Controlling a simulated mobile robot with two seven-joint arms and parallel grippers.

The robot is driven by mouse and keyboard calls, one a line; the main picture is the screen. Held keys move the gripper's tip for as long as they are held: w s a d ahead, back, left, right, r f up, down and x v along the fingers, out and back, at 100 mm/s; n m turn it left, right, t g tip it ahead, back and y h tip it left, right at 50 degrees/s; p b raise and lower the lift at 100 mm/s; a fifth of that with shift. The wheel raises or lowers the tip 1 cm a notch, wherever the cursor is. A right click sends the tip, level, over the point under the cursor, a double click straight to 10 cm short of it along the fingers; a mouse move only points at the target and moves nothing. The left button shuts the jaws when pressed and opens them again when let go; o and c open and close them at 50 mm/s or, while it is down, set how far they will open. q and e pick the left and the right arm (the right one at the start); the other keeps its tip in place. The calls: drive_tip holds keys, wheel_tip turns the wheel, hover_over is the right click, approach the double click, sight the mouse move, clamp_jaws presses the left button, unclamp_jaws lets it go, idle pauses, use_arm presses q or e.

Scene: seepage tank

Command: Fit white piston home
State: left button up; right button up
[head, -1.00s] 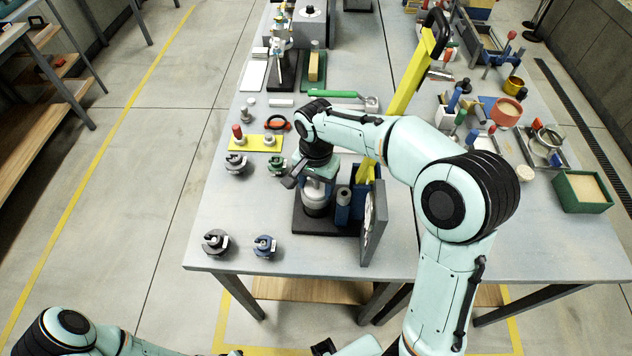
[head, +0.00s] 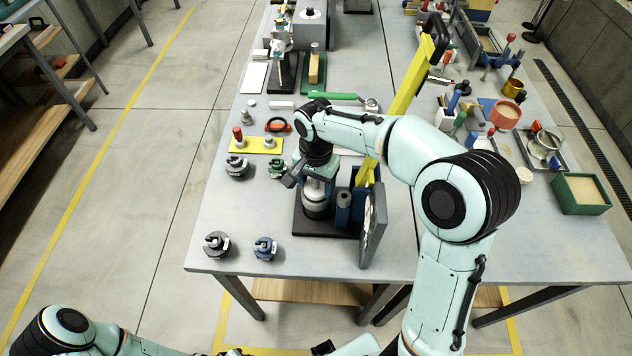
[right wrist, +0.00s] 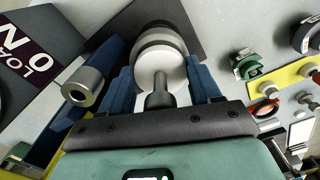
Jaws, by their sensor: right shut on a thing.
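The white piston (right wrist: 172,70), a pale disc with a grey rod standing up from it, shows in the right wrist view. My right gripper (right wrist: 160,74) is shut on it, with a blue finger on each side. The piston sits over the mouth of a round grey cylinder (right wrist: 158,36), lined up with it as far as I can see. How deep it sits is hidden. In the head view my right gripper (head: 314,180) points down over the same cylinder (head: 316,206), which stands on a dark base plate (head: 305,225).
A blue post with a metal tube (right wrist: 88,84) stands close beside the gripper. A yellow lever (head: 405,90) and an upright grey panel (head: 374,228) stand right of the cylinder. Slotted dark (head: 216,244) and blue (head: 265,248) weights sit front left, with clear table around them.

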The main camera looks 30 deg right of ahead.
drive_tip(key=shift+s+f+b, duration=0.1)
drive_tip(key=shift+f+b, duration=0.25)
drive_tip(key=shift+f, duration=0.25)
idle(0.4)
drive_tip(key=shift+r, duration=0.1)
drive_tip(key=shift+r+p, duration=0.35)
drive_tip(key=shift+r, duration=0.1)
drive_tip(key=shift+d, duration=0.1)
idle(0.4)
drive_tip(key=shift+f, duration=0.55)
idle(0.6)
drive_tip(key=shift+r, duration=0.1)
drive_tip(key=shift+r, duration=0.45)
